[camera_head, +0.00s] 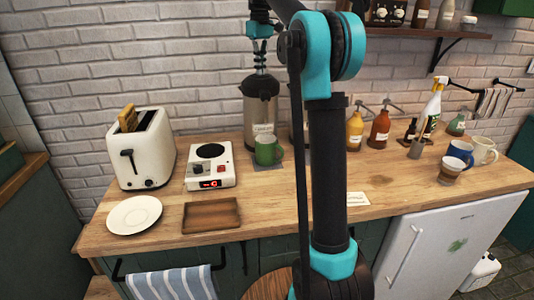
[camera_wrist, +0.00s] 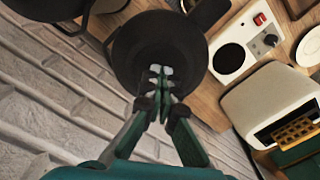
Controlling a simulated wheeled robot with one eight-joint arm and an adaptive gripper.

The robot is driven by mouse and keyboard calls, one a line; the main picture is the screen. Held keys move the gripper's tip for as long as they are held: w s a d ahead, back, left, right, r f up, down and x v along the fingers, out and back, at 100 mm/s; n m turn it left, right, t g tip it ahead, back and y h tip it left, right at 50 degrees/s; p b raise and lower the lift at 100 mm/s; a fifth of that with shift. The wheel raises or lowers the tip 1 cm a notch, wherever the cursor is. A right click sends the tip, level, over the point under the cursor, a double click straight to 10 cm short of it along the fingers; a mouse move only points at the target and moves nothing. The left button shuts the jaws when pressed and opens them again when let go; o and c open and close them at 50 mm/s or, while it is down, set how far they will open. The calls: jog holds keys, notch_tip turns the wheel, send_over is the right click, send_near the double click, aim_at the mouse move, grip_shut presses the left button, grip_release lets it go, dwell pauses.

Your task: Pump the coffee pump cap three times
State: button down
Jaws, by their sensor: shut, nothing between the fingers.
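A steel coffee pump dispenser (camera_head: 260,112) with a dark top stands at the back of the counter against the brick wall. A green mug (camera_head: 268,150) stands in front of its base. In the wrist view the dark round coffee pump cap (camera_wrist: 133,55) lies behind my fingertips. My gripper (camera_head: 261,72) points down directly over the cap, very close to it. I cannot tell if the fingertips touch it. The fingers (camera_wrist: 160,72) are shut and hold nothing. The cap's centre is partly hidden by the fingers in the wrist view.
A toaster (camera_head: 141,148) with bread, a hot plate (camera_head: 210,167), a white plate (camera_head: 134,215) and a wooden tray (camera_head: 211,215) are to the left. A second dispenser is mostly hidden behind my arm. Syrup bottles (camera_head: 380,128), a spray bottle (camera_head: 433,105) and cups (camera_head: 459,154) stand right.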

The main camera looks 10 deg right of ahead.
jog(key=shift+r, duration=2.65)
notch_tip(320, 180, up, 6)
